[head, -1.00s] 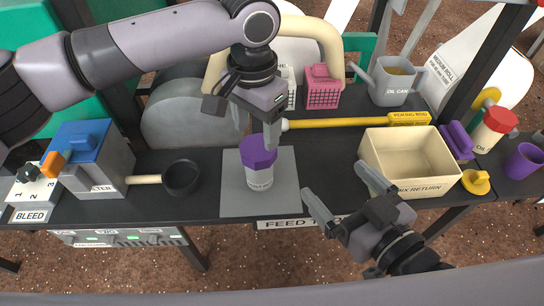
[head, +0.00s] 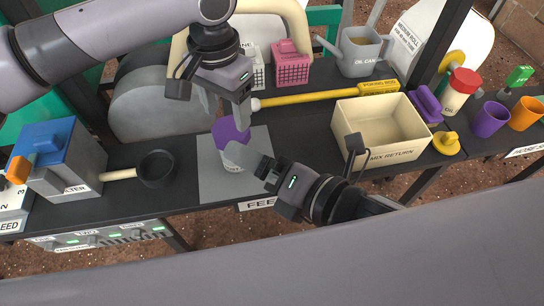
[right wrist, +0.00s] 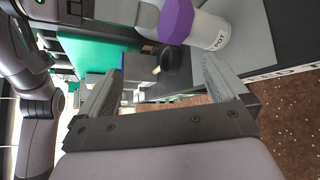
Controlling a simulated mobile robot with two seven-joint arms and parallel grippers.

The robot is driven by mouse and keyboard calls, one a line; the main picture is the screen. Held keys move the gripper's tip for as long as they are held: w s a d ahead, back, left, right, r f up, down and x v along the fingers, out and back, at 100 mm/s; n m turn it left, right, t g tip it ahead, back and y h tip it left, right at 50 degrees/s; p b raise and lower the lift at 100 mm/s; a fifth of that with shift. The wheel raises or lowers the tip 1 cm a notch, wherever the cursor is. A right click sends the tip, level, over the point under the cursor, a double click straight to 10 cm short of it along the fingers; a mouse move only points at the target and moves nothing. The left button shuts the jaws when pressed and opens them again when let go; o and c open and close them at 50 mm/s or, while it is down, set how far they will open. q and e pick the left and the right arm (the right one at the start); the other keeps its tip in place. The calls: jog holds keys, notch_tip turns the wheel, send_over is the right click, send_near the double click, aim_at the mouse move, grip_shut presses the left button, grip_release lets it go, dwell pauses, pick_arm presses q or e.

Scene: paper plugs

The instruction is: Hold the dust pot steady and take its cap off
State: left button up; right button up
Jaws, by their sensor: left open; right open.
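The dust pot (head: 232,166) is a white pot with a purple cap (head: 224,131), standing on a grey mat (head: 212,184). My left gripper (head: 228,116) is open and points down at the cap from above, its fingers close around the cap's top; contact is not clear. My right gripper (head: 248,163) is open and comes in from the right, low beside the pot, partly hiding its body. In the right wrist view the pot (right wrist: 208,32) and its cap (right wrist: 177,20) lie beyond the open fingertips (right wrist: 160,75), not between them.
A cream mix return bin (head: 375,158) stands right of the mat, with a yellow-handled rod (head: 320,97) behind. Purple (head: 489,119) and orange (head: 526,113) cups stand far right.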

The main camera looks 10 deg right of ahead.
jog(key=w+a+f+n, duration=0.1)
jog(key=w+f+n, duration=0.1)
jog(key=w+n, duration=0.1)
jog(key=w+a+f+n+h, duration=0.1)
jog(key=w+f+n, duration=0.1)
jog(key=w+n, duration=0.2)
jog(key=w+a+f+n, duration=0.2)
jog(key=w+n, duration=0.1)
jog(key=w, duration=0.1)
jog(key=shift+f+n+h, duration=0.15)
jog(key=shift+n+h, duration=0.25)
dwell(0.3)
jog(key=c, duration=1)
jog(key=o, duration=1)
